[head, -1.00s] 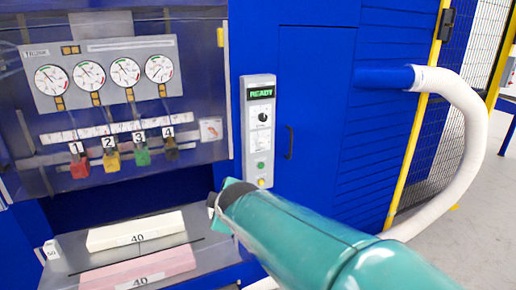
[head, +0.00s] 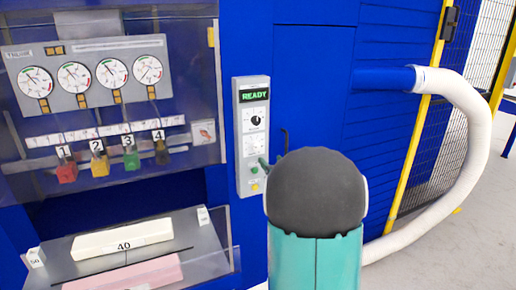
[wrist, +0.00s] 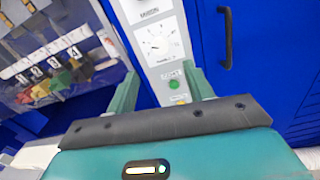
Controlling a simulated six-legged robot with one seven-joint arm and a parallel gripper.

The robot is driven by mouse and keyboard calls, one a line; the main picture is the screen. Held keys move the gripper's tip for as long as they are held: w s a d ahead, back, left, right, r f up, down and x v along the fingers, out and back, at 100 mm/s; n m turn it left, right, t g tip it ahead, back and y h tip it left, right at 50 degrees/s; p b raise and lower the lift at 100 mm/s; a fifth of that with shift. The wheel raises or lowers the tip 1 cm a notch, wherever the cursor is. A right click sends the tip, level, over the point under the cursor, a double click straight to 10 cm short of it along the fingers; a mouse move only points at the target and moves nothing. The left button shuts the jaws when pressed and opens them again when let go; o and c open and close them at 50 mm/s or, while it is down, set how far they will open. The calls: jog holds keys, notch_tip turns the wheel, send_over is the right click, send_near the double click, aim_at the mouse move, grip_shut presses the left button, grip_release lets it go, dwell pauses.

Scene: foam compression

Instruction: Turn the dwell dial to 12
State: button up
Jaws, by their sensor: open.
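In the head view my arm hides most of the gripper; a green fingertip (head: 265,163) shows by the panel's lower right edge.
A green button (wrist: 174,84) sits below the dial, with a yellow button (head: 255,187) under it. A dark door handle (wrist: 226,38) stands right of the panel.

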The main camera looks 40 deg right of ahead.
aim_at(257, 147)
jog(key=x, duration=1.2)
jog(key=shift+s, duration=0.1)
jog(key=shift+f, duration=0.1)
jog(key=shift+c, duration=0.4)
jog(key=c, duration=0.9)
